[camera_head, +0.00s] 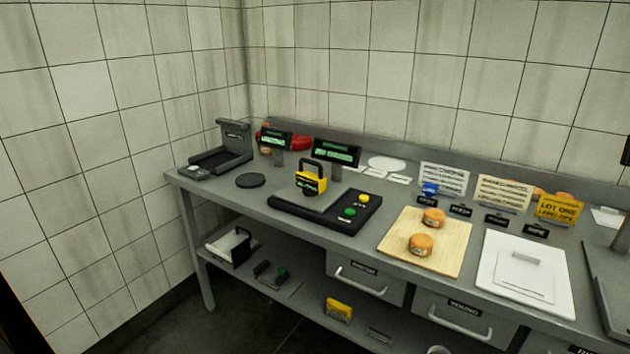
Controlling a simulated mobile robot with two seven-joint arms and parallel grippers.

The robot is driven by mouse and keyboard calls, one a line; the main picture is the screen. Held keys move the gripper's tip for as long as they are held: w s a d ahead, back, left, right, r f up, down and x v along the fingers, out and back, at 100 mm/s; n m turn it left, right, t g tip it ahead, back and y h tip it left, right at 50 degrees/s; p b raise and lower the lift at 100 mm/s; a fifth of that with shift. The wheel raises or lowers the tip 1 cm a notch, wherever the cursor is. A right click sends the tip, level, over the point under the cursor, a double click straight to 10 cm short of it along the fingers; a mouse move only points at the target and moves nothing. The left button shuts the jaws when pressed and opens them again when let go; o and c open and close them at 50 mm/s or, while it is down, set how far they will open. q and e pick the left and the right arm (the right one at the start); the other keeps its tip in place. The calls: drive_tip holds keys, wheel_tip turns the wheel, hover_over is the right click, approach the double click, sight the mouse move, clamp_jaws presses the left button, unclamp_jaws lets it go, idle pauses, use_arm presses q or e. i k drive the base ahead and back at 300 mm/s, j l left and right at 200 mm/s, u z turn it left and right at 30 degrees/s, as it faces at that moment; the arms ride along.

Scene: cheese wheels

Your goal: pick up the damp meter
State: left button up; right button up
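A yellow-and-black device with a black top handle (311,181) stands upright on the plate of a dark bench unit (345,215). It looks like the damp meter, but its label is too small to read for certain. A second, smaller yellow item (338,310) is on the lower level under the bench, and I cannot tell what it is. Neither of my grippers is in view, and nothing is touching the handled device.
Two small cheese wheels (421,244) sit on a wooden board (446,262). A white tray (558,298) lies to its right. Display posts (336,152) stand behind the device. A black disc (250,180) lies to its left. Signs (503,192) line the back right.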

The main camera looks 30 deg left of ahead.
sight(312, 184)
drive_tip(key=i+j+u, duration=0.2)
drive_tip(key=j, duration=0.2)
drive_tip(key=i+j+u, duration=0.15)
drive_tip(key=j, duration=0.25)
drive_tip(key=i+j+u, duration=0.2)
drive_tip(key=j, duration=0.15)
drive_tip(key=k, duration=0.05)
